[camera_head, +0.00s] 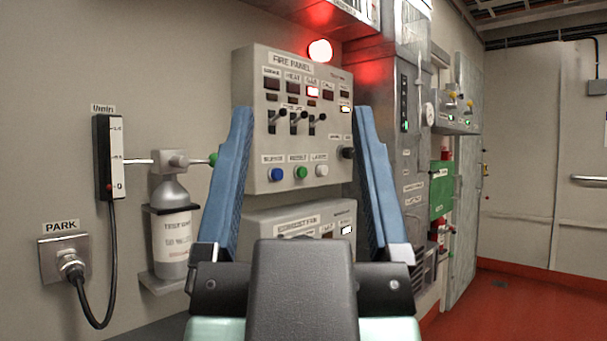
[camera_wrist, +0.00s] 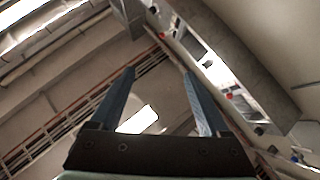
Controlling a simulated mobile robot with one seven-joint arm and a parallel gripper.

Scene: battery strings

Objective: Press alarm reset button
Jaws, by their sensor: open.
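The grey fire panel (camera_head: 300,145) is on the wall ahead. Its lower row has a blue button (camera_head: 277,174), a green button (camera_head: 300,172) and a white button (camera_head: 321,170). The small labels above them are hard to read, so I cannot tell for sure which is the alarm reset. My gripper (camera_head: 302,110) is open and empty, its two blue fingers framing the panel in the head view. It touches no button that I can see.
A red lamp (camera_head: 320,50) glows above the panel. Several black levers (camera_head: 299,122) sit above the buttons. A second labelled panel (camera_head: 335,218) is below. A bottle (camera_head: 172,215) and a cabled handset (camera_head: 109,157) are left. Red floor (camera_head: 530,308) is clear at right.

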